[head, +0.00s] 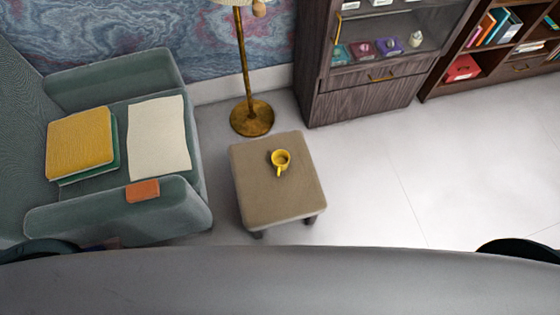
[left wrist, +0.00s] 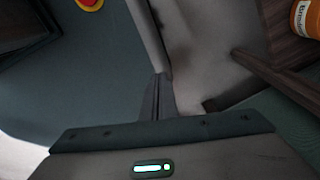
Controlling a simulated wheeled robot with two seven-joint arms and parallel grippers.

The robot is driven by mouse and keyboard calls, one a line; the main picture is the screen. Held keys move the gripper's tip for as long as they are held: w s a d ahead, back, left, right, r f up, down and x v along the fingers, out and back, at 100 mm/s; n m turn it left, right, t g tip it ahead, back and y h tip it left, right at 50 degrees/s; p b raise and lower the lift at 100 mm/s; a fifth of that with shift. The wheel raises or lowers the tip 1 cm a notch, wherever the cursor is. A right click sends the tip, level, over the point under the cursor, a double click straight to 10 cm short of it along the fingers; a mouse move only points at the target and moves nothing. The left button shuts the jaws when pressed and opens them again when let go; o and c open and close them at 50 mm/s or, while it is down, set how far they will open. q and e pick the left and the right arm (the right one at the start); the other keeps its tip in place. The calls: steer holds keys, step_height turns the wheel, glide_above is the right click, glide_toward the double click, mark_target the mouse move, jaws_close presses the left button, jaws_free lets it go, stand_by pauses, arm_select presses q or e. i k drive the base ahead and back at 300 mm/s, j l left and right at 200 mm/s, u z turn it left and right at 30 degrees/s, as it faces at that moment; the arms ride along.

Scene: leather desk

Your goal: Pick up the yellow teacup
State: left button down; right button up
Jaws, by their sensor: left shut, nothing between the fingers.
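The yellow teacup (head: 281,157) stands upright on top of a square taupe footstool (head: 255,190) in the head view. Its handle points towards the near side, and something dark shows inside it. My left gripper (left wrist: 158,97) shows in the left wrist view, with its fingers together and nothing between them. The teacup is not in the left wrist view. Neither gripper shows in the head view, so I cannot tell how far they are from the teacup. My right gripper is not in view.
A green armchair (head: 170,212) with cushions stands left of the footstool. A brass floor lamp (head: 251,118) stands behind it, and a dark wooden cabinet (head: 360,98) stands at the back right. The pale floor (head: 400,180) right of the footstool is clear.

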mark_target(281, 159)
steer(key=i+l+u, duration=0.15)
steer(key=l+u, duration=0.15)
steer(key=l, duration=0.55)
steer(key=l+u, duration=0.25)
steer(key=l, duration=0.6)
